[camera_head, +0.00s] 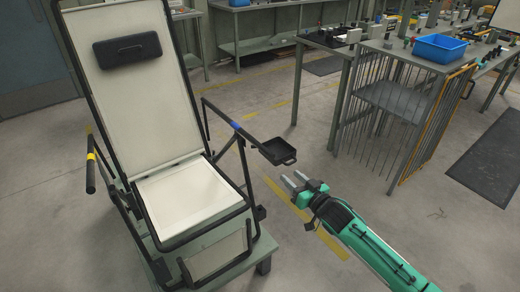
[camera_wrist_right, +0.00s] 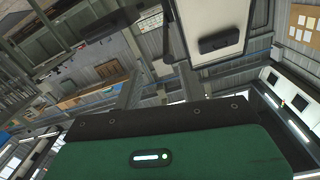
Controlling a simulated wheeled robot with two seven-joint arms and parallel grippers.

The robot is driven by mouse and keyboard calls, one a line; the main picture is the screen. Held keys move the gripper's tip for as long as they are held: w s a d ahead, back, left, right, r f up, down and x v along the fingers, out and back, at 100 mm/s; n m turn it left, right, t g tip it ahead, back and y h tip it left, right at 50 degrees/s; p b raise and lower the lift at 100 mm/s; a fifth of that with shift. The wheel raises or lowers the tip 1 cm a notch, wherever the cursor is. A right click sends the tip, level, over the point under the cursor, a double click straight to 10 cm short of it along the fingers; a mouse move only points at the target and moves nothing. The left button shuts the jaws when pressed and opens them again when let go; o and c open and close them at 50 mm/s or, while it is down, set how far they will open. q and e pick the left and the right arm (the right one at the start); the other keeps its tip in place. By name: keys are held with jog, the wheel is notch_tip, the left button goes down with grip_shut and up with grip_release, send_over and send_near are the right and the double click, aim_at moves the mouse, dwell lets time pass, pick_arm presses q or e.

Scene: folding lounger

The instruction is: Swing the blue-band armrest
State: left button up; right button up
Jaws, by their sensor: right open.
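The blue-band armrest (camera_head: 220,113) is a thin dark bar on the right side of the folding lounger (camera_head: 185,198), with a blue band (camera_head: 236,125) along it. A small black tray (camera_head: 279,151) sits at its front end. My right gripper (camera_head: 293,180) is open and empty, just below and right of the tray and apart from it. In the right wrist view, the lounger's pale backrest (camera_wrist_right: 207,20) and dark headrest (camera_wrist_right: 220,39) show beyond the open right fingers (camera_wrist_right: 158,92); I cannot make out the blue band there. My left gripper is not in view.
The yellow-band armrest (camera_head: 91,172) is on the lounger's left side. The lounger stands on a low green platform (camera_head: 225,270). A wire-sided bench (camera_head: 385,125) with a blue bin (camera_head: 439,48) stands at the back right. The floor around my right gripper is clear.

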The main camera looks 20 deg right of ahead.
aim_at(266, 152)
jog(key=x, duration=0.4)
jog(key=r+x, duration=0.1)
jog(key=x, duration=0.3)
jog(key=r+x, duration=0.1)
jog(key=x, duration=0.4)
jog(key=shift+a+r+p, duration=0.15)
jog(key=shift+a+p, duration=0.2)
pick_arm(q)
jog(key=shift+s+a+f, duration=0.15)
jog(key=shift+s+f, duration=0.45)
pick_arm(e)
jog(key=shift+w+a, duration=0.2)
jog(key=shift+w, duration=0.3)
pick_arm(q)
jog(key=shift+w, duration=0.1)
pick_arm(e)
jog(key=shift+c, duration=0.3)
